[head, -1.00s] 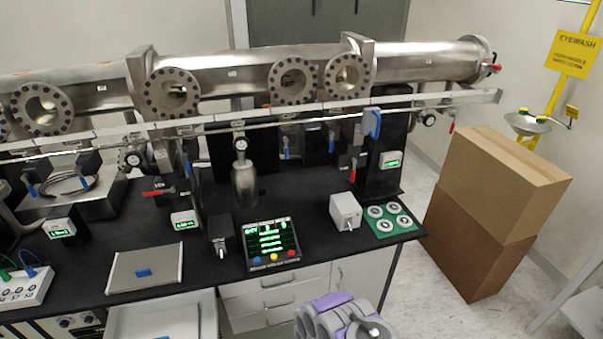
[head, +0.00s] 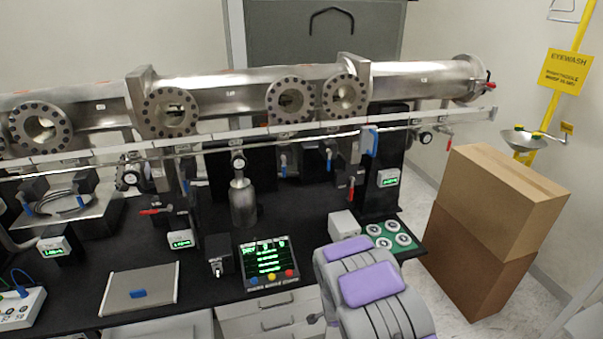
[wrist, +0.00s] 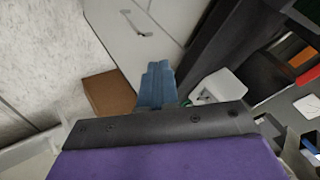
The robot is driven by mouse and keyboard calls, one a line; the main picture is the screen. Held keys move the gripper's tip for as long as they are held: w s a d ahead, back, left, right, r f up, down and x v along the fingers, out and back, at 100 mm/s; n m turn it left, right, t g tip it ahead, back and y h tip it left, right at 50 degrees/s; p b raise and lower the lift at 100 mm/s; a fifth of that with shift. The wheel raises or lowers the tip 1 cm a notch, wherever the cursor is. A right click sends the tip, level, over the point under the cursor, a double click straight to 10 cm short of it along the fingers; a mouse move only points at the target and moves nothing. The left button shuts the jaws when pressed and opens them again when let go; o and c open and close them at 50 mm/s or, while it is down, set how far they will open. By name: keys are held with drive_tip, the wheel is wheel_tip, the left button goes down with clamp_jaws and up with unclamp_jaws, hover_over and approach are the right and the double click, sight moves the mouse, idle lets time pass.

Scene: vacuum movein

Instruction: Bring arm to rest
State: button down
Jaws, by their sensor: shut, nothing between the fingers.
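My arm (head: 375,285), grey with purple pads, stands folded at the front edge of the black bench in the head view. It covers part of the bench's front right. In the wrist view my gripper (wrist: 156,82) shows as blue fingers, close together with nothing between them, beyond a dark bar and a purple part of my arm. The fingers are apart from the things around them. In the head view I cannot make out the fingers.
The black bench (head: 95,285) carries a long steel vacuum tube (head: 225,98), a control panel with coloured buttons (head: 268,262), a grey box (head: 344,225) and a green tray (head: 390,238) near my arm. Stacked cardboard boxes (head: 490,220) stand right of the bench, beyond a strip of floor.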

drive_tip(key=s+d+r+n+g, duration=0.2)
drive_tip(key=s+r+g, duration=0.1)
drive_tip(key=s+r, duration=0.6)
drive_tip(key=s+d+r+n+g, duration=0.2)
drive_tip(key=s+d+r, duration=0.1)
drive_tip(key=s+r, duration=0.65)
drive_tip(key=s+r+n+g, duration=0.2)
drive_tip(key=s+r, duration=0.2)
drive_tip(key=s, duration=0.5)
drive_tip(key=s+a+r+n+g, duration=0.1)
drive_tip(key=s+r, duration=0.3)
drive_tip(key=s, duration=0.5)
drive_tip(key=s+r+n+g, duration=0.2)
drive_tip(key=s+r, duration=0.2)
drive_tip(key=s, duration=0.6)
drive_tip(key=shift+a+r+n+g+b, duration=0.3)
drive_tip(key=shift+a+r+n+b, duration=0.05)
drive_tip(key=shift+r+n, duration=0.05)
drive_tip(key=shift+a, duration=0.15)
